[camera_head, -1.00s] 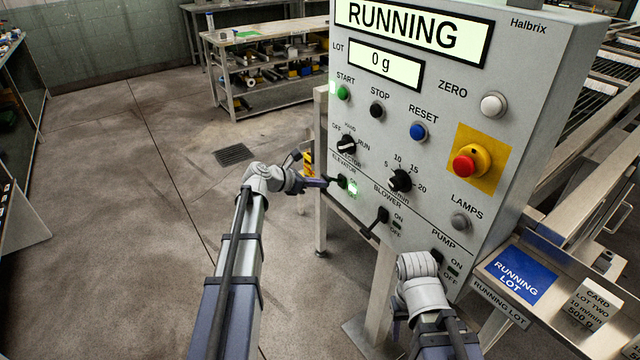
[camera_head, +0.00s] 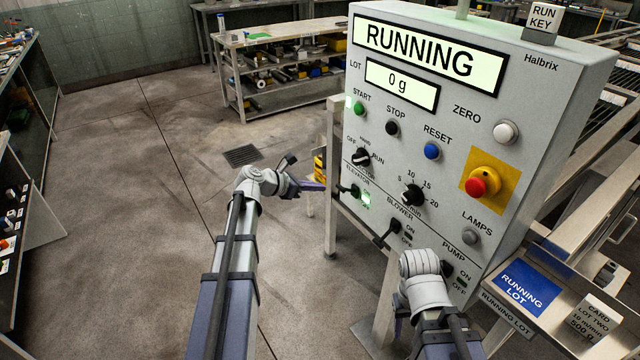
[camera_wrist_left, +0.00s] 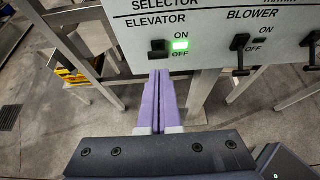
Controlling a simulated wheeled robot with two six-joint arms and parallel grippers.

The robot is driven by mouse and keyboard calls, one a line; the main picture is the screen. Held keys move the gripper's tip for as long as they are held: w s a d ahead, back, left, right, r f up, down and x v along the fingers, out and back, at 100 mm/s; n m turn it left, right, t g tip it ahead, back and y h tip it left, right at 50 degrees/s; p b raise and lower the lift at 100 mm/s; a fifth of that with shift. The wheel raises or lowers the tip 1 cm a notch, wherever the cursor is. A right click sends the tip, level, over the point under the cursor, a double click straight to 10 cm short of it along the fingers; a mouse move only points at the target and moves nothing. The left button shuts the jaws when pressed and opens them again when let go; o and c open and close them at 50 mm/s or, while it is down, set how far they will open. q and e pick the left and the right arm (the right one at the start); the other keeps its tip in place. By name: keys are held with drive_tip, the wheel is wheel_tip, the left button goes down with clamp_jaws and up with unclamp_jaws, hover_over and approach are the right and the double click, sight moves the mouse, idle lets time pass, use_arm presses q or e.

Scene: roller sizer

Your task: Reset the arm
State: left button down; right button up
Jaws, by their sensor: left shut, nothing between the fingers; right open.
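My left gripper (camera_head: 318,186) is shut and empty, just left of the grey control panel (camera_head: 462,125). In the left wrist view its purple fingers (camera_wrist_left: 159,100) lie together below the elevator switch (camera_wrist_left: 158,48), with the green ON light lit beside it. The elevator switch also shows in the head view (camera_head: 351,191). My right arm comes up at the lower right in front of the panel; its fingers are hidden. The panel's display (camera_head: 428,55) reads RUNNING and the lot display (camera_head: 401,84) reads 0 g.
The blower switch (camera_head: 388,234) and the red emergency button (camera_head: 482,182) are on the panel. A RUN KEY sign (camera_head: 543,20) stands on top. A blue RUNNING LOT label (camera_head: 526,287) is on the tray at right. The floor at left is clear.

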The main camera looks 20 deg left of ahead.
use_arm(q)
drive_tip(key=shift+s+a+r, duration=0.3)
drive_tip(key=shift+s+r, duration=0.05)
drive_tip(key=shift+s, duration=0.05)
use_arm(e)
drive_tip(key=shift+s+a+r, duration=0.1)
drive_tip(key=shift+a+r, duration=0.15)
drive_tip(key=shift+r, duration=0.15)
